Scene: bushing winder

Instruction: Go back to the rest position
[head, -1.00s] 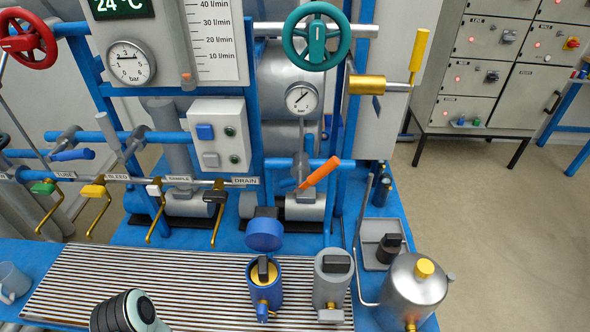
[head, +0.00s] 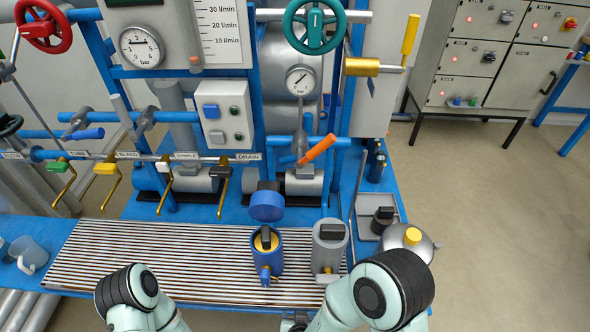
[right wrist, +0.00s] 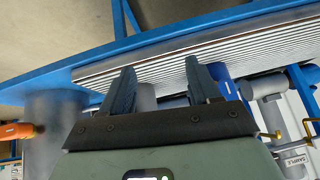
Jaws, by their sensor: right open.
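My right gripper (right wrist: 163,85) shows in the right wrist view with its two dark fingers apart. Nothing is clearly gripped between them; a grey cylinder part shows behind. In the head view my right arm (head: 385,290) enters at the bottom right and covers part of the silver pot (head: 424,245). My left arm (head: 130,295) is at the bottom left over the front of the slatted grate (head: 150,257). My left gripper is out of view. The blue canister (head: 266,250) and the grey canister (head: 329,248) stand upright on the grate, apart from both visible arms.
Behind the grate stands a blue pipe frame with a red handwheel (head: 43,27), a teal handwheel (head: 314,28), gauges and an orange lever (head: 317,149). Several lever valves hang at the left. A clear mug (head: 28,254) stands far left. Open floor (head: 500,220) lies right.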

